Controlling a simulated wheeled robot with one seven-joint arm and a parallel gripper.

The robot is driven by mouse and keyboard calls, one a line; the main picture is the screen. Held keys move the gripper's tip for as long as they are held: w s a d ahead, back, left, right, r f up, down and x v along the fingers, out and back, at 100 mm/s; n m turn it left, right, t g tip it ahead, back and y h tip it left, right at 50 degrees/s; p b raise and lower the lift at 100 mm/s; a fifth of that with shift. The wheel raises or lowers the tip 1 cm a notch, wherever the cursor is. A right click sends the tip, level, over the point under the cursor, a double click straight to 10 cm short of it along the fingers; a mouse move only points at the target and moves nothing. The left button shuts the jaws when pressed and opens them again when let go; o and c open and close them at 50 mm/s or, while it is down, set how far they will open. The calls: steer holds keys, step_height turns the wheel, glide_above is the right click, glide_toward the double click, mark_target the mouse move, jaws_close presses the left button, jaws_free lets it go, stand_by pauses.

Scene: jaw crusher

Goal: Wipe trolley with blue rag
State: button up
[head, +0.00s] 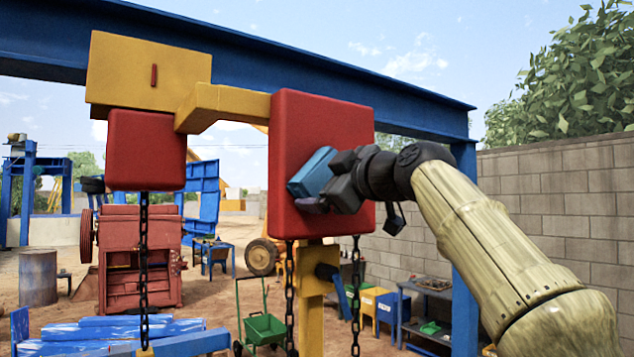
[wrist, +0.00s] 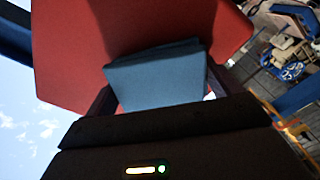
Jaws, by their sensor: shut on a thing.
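The trolley hangs from the blue overhead beam and has a yellow body (head: 150,70) with red blocks. Its larger red block (head: 320,120) is at the centre of the head view, and the same red face fills the upper wrist view (wrist: 70,50). My gripper (head: 328,184) is shut on the folded blue rag (head: 312,172) in front of this red face. In the wrist view the rag (wrist: 157,78) lies between the fingers and the red face. I cannot tell whether the rag touches the face. Part of the face is hidden behind my gripper.
The blue beam (head: 330,72) runs across above the trolley. Black chains (head: 143,260) hang below the red blocks. A red machine (head: 130,262), a green cart (head: 265,325) and a grey block wall (head: 570,190) stand behind. Open sky shows left of the trolley.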

steer(key=shift+w+d, duration=0.2)
steer(key=shift+d, duration=0.1)
steer(key=shift+w+d, duration=0.55)
steer(key=shift+d, duration=0.25)
steer(key=shift+w+d, duration=0.55)
steer(key=shift+d, duration=0.25)
steer(key=shift+w+d+p, duration=0.3)
steer(key=shift+w+d, duration=0.25)
steer(key=shift+d, duration=0.25)
steer(key=shift+w+d+p, duration=0.25)
steer(key=shift+w+d, duration=0.25)
steer(key=shift+d, duration=0.25)
steer(key=shift+a+f, duration=0.1)
steer(key=shift+s+a+b, duration=0.35)
steer(key=shift+s+a, duration=0.2)
steer(key=shift+a, duration=0.25)
steer(key=shift+s+a+b, duration=0.35)
steer(key=shift+s+a, duration=0.2)
steer(key=shift+a, duration=0.2)
